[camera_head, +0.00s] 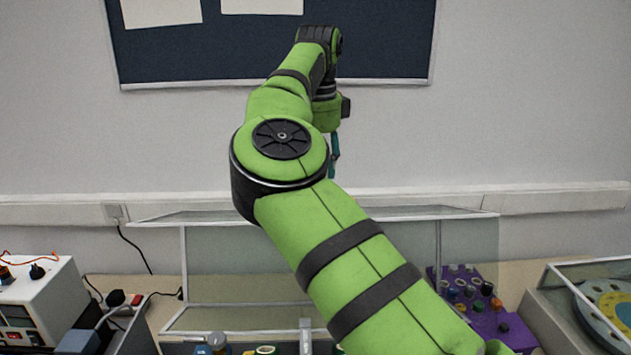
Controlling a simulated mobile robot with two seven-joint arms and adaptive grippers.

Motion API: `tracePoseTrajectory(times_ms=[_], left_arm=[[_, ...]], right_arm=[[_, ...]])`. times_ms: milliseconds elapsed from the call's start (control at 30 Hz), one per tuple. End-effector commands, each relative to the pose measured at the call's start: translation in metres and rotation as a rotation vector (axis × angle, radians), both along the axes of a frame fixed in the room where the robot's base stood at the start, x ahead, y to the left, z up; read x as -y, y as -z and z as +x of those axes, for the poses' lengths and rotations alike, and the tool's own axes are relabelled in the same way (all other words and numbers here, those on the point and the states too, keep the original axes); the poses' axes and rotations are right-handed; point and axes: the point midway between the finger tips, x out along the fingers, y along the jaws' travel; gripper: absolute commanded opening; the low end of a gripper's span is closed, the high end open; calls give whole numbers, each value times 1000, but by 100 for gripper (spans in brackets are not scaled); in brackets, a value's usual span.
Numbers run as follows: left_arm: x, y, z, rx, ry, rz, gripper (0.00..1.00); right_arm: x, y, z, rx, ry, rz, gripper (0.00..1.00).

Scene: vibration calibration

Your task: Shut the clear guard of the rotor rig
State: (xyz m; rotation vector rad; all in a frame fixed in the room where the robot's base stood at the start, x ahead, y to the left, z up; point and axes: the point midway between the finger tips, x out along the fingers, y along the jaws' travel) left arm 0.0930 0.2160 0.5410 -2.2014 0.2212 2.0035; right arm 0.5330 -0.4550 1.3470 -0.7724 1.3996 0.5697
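The clear guard (225,265) is a see-through, pale-framed cover in the middle of the lower picture. It appears raised, with its top edges well above the bench. My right arm hides its centre and part of its right half. Parts of the rotor rig (305,335) show under it at the bottom edge, mostly cut off. My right arm comes in from the lower right and reaches up across the guard. My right gripper (335,155) is above the guard's back edge, in front of the wall. It is seen side-on, so its opening does not show. My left gripper is out of view.
A white instrument box (45,295) with cables stands at the left. A purple block (480,300) with several coloured knobs sits right of the guard. A clear-sided case with a round disc (605,305) is at the far right. The wall with a dark board (200,55) is behind.

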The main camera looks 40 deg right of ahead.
Motion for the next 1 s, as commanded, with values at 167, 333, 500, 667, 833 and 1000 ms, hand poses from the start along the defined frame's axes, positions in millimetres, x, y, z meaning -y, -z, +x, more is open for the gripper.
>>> tracePoseTrajectory(times_ms=[167,333,500,667,833,1000], left_arm=[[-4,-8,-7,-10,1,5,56],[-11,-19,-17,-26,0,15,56],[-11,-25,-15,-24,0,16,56],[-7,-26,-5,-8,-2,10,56],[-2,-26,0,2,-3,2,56],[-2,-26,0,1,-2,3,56]], right_arm=[[1,21,2,-4,1,2,47],[3,46,5,-4,1,2,47],[6,63,6,-2,0,1,47],[6,68,7,0,0,0,47],[6,68,7,0,0,0,43],[6,68,7,-1,0,0,0]])
